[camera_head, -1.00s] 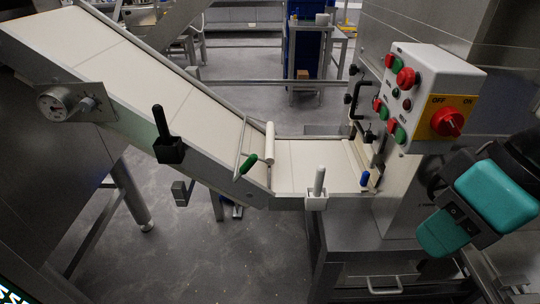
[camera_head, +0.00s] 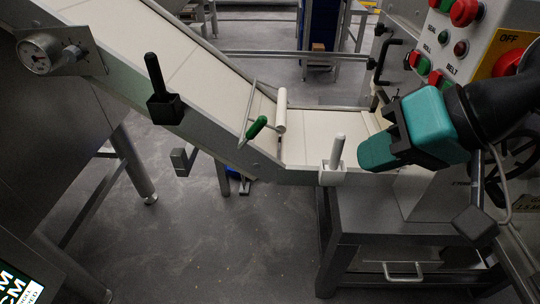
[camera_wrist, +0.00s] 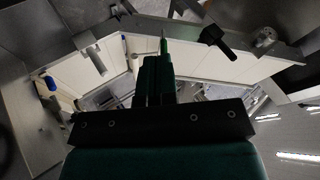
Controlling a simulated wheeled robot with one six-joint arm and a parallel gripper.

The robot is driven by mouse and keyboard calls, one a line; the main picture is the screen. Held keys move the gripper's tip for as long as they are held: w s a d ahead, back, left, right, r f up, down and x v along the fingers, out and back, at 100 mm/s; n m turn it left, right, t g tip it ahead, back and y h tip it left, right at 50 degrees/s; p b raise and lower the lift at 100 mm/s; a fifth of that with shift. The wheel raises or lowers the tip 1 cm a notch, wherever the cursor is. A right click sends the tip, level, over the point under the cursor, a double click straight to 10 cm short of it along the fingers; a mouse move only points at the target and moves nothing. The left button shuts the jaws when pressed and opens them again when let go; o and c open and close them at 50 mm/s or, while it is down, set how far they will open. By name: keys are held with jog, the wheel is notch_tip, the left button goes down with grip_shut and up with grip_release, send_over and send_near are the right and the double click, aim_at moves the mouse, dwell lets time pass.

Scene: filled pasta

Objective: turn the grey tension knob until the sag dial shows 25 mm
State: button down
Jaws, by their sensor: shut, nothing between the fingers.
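The sag dial (camera_head: 40,53) is a round white gauge with a red mark, on a metal plate at the far left of the head view. Its reading is too small to tell. The grey tension knob (camera_head: 73,53) sits just right of it on the same plate. In the wrist view, a small grey round shape, the dial or knob, shows at the upper right, too small to tell which. My teal gripper (camera_head: 364,154) is shut and empty over the right end of the conveyor, far from the knob. Its dark fingers (camera_wrist: 154,68) also show in the wrist view.
A black-handled lever (camera_head: 160,90), a green handle (camera_head: 257,127) and a white lever (camera_head: 335,158) stand along the conveyor (camera_head: 195,75) between gripper and dial. A control box (camera_head: 462,45) is at upper right.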

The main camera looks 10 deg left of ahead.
jog(key=w+a+f+m+t+y+b, duration=0.2)
jog(key=w+a+f+m+t+b, duration=0.2)
jog(key=w+f+m+t+b, duration=0.3)
jog(key=w+a+f+m+t+y+b, duration=0.2)
jog(key=w+f+m+t+b, duration=0.5)
jog(key=f+m+b, duration=0.6)
notch_tip(320, 180, down, 2)
jog(key=a+b, duration=0.1)
jog(key=b, duration=0.6)
jog(key=shift+w+a+t+y, duration=0.3)
jog(key=shift+a+t, duration=0.1)
